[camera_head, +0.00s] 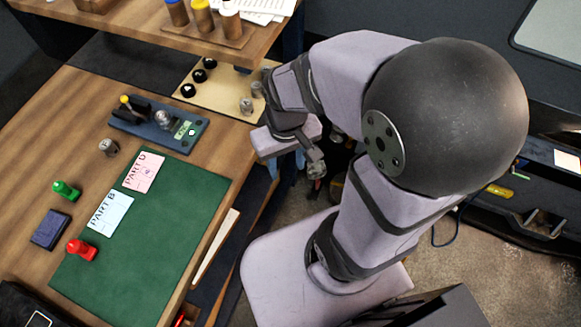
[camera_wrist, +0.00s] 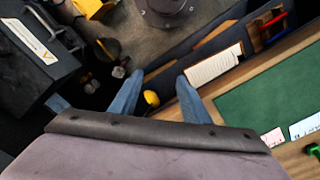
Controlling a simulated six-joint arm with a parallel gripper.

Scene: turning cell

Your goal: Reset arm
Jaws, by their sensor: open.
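My gripper (camera_head: 287,164) hangs past the right edge of the workbench, beside my arm and clear of the bench top. Its blue fingers show partly below the grey wrist housing. In the wrist view my gripper (camera_wrist: 158,98) has its two blue fingers spread apart with nothing between them. The floor and the bench's side lie beyond them. The head view hides part of the fingers behind the wrist.
The wooden bench (camera_head: 88,150) carries a green mat (camera_head: 165,225) with two part cards, a blue fixture (camera_head: 160,128), a red stamp (camera_head: 82,250) and a green stamp (camera_head: 66,190). A raised shelf (camera_head: 140,28) stands behind. A dark machine (camera_head: 540,120) stands at right.

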